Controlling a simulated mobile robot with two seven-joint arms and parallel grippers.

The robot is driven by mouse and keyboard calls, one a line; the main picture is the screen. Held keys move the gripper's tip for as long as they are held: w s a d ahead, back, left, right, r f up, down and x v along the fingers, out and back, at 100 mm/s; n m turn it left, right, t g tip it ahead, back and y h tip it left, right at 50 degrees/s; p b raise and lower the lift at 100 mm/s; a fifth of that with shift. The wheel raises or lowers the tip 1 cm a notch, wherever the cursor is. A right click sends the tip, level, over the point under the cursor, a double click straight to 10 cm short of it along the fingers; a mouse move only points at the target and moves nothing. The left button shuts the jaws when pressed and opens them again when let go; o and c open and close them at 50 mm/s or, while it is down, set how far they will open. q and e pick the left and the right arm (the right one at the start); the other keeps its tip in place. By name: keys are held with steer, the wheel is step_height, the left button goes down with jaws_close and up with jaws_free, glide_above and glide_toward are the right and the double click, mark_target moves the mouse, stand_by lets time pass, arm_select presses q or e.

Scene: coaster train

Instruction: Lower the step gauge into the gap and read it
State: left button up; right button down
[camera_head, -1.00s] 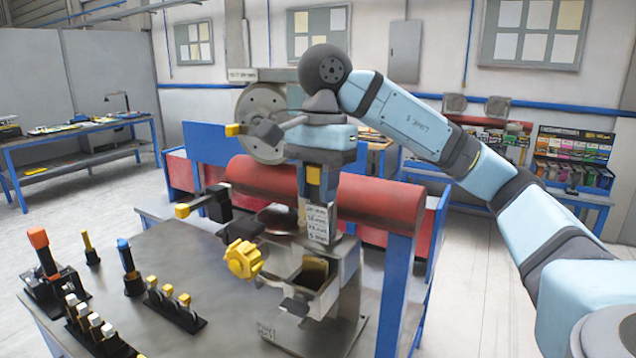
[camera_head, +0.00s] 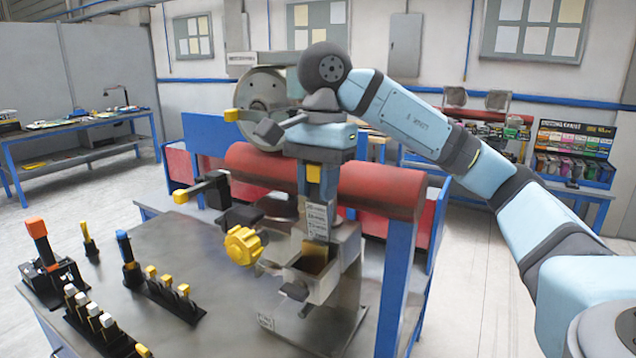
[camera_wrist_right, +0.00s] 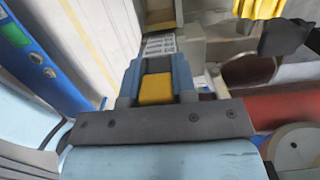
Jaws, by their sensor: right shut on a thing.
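The step gauge is a flat grey plate with printed label lines (camera_head: 317,217) and a yellow and black grip end. My right gripper (camera_head: 315,190) is shut on its upper part and holds it upright, pointing down. The gauge's lower end is at the mouth of the boxy grey metal fixture (camera_head: 345,262), over its opening; whether it touches the walls I cannot tell. In the right wrist view the gauge's label (camera_wrist_right: 160,45) lies beyond the fingers, and its yellow part (camera_wrist_right: 156,88) sits between them. My left gripper is not in view.
A yellow knob (camera_head: 243,245) and a yellow-tipped lever (camera_head: 205,190) stick out left of the fixture. Racks of white-tipped (camera_head: 95,318) and yellow-tipped (camera_head: 170,290) pieces stand on the grey table. A red roller (camera_head: 380,195) lies behind.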

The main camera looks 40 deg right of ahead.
mark_target(316, 203)
steer(key=shift+f+b, duration=0.75)
steer(key=shift+f, duration=0.15)
stand_by(0.7)
steer(key=shift+a, duration=0.15)
stand_by(0.8)
steer(key=shift+f+b, duration=0.55)
steer(key=shift+f, duration=0.25)
stand_by(0.7)
stand_by(0.6)
steer(key=shift+s+a+f, duration=0.1)
steer(key=shift+a+f, duration=0.05)
steer(key=shift+f, duration=0.05)
stand_by(1.4)
